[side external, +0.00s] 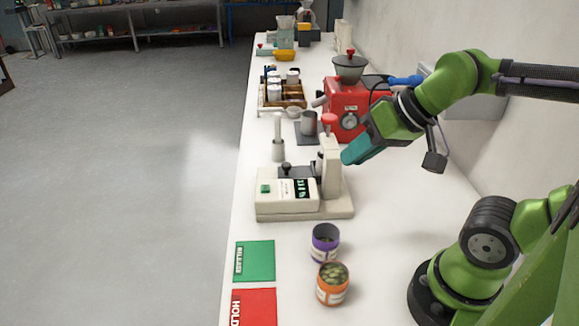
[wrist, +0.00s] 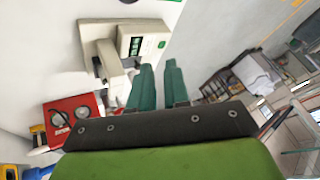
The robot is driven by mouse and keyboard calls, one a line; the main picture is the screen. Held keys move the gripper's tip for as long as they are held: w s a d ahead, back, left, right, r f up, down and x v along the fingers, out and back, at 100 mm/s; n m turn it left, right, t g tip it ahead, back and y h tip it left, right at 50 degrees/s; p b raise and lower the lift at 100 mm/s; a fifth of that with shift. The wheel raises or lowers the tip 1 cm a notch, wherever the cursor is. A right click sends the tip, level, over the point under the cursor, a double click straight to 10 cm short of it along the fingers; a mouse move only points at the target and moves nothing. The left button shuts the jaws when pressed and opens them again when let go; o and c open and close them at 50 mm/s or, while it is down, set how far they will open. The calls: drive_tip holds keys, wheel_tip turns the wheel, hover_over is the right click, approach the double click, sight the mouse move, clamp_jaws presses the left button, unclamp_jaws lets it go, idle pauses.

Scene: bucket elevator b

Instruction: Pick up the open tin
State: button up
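Two tins stand upright on the white counter in the side view. One is a purple-banded tin (side external: 325,245) with a dark inside. The other is an orange-banded tin (side external: 332,288) just in front of it, with green-brown contents showing at its top. Both look open at the top, though the purple one's inside is hard to make out. My gripper (side external: 350,157) is above the counter, behind and to the right of the tins, well apart from them. In the wrist view its teal fingers (wrist: 158,68) are apart with a narrow empty gap. No tin is seen there.
A cream machine (side external: 290,193) stands behind the tins, also in the wrist view (wrist: 138,45). A red grinder (side external: 345,108) is farther back beside a wooden caddy (side external: 283,93). A green card (side external: 254,261) and a red card (side external: 254,307) lie left of the tins.

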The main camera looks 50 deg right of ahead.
drive_tip(key=o, duration=1.3)
drive_tip(key=m+g+h, duration=0.1)
drive_tip(key=g+h, duration=0.1)
drive_tip(key=g, duration=0.5)
hover_over(325, 235)
drive_tip(key=s+a, duration=0.2)
wheel_tip(325, 235, down, 15)
drive_tip(key=shift+w+f, duration=0.2)
drive_tip(key=shift+f, duration=1.4)
drive_tip(key=shift+w+f, duration=0.2)
drive_tip(key=shift+f, duration=1.4)
